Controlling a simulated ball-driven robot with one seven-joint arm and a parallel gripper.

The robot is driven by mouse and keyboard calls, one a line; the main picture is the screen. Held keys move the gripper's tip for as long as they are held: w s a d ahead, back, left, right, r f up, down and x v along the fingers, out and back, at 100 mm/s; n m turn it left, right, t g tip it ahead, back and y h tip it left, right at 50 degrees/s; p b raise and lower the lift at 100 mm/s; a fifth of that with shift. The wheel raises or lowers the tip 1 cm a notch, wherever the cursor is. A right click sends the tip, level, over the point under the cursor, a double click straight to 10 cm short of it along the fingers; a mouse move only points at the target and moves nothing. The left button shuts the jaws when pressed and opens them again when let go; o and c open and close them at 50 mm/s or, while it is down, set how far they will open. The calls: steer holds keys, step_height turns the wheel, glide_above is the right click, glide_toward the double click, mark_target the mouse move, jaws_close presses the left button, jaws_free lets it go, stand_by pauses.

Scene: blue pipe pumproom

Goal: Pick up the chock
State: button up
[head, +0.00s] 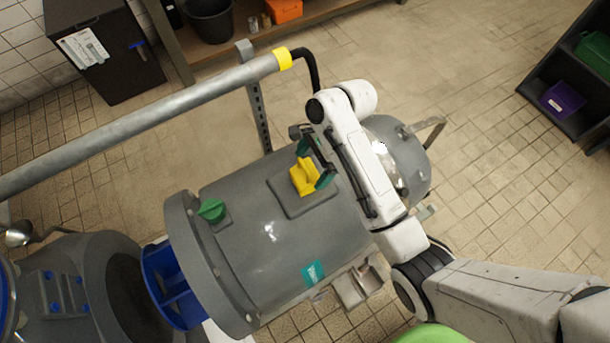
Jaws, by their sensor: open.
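A yellow block (304,178), which looks like the chock, sits on a raised square plate (285,197) on top of the grey motor housing (260,245). My gripper (314,165) has green fingertips and reaches the block from the upper right. The jaws are open, with one fingertip at the block's upper side and the other at its right side. Whether either fingertip touches the block cannot be told. My forearm hides part of the housing on the right.
A green knob-like piece (212,210) sits on the housing to the left. A grey pipe (140,125) with a yellow band runs above it. A blue part (170,285) is at the housing's left end. Tiled floor is clear at the upper right, before a dark shelf (570,115).

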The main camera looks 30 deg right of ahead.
steer(key=x, duration=0.4)
steer(key=shift+a+f, duration=0.1)
steer(key=shift+a, duration=0.05)
steer(key=c, duration=1.2)
